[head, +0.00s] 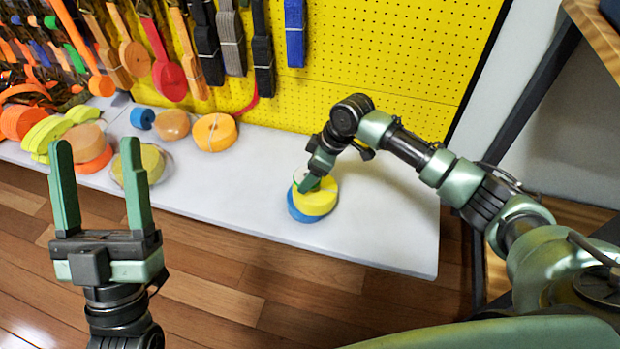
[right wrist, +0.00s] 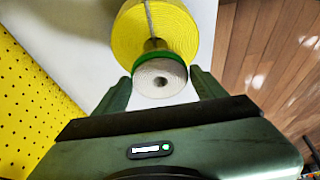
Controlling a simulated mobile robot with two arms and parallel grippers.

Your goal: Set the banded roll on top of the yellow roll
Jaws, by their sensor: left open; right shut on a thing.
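The banded roll (right wrist: 160,80) is small, with a pale grey face, a dark centre hole and a green rim. My right gripper (right wrist: 160,88) is shut on it, a finger on each side. The yellow roll (right wrist: 178,25) is wider, has a grey strap across it, and shows just beyond the banded roll. In the head view the yellow roll (head: 318,203) sits on a blue roll (head: 306,217). My right gripper (head: 310,182) is over its top left part, and I cannot tell whether the banded roll touches it. My left gripper (head: 100,190) is open and empty at the left.
The white table (head: 390,235) is clear around the stack, with its front edge close by. Several rolls, including an orange one (head: 215,132) and a small blue one (head: 142,118), lie at the left. Straps hang on the yellow pegboard (head: 390,60) behind.

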